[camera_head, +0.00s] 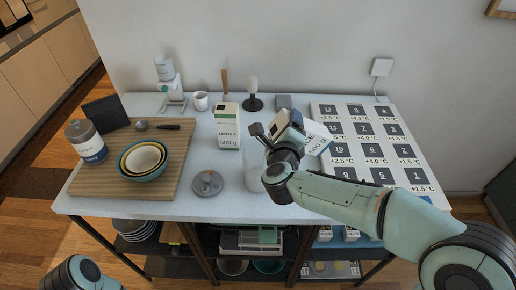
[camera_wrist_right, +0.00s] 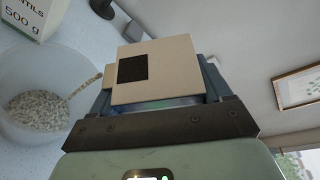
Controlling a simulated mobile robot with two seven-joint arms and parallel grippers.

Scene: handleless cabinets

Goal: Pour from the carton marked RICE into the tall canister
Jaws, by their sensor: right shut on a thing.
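The carton marked RICE (camera_head: 317,138) is tilted over on its side in the air, its label partly covered by my gripper. In the right wrist view its pale end with a black square (camera_wrist_right: 180,75) shows between the fingers. My right gripper (camera_head: 285,132) is shut on it, above the table and just beyond the canister. The tall canister (camera_head: 252,178) stands upright, partly hidden behind my right wrist. In the right wrist view the canister (camera_wrist_right: 20,85) holds pale grains (camera_wrist_right: 40,110), and a thin grainy stream runs from beside the carton into it. My left gripper is out of view.
A LENTILS carton (camera_head: 228,130) stands left of the canister. A grey round lid (camera_head: 207,183) lies on the table. A wooden board (camera_head: 105,183) with nested bowls (camera_head: 143,172) and a jar (camera_head: 86,142) is at left. A labelled card sheet (camera_head: 345,149) covers the right.

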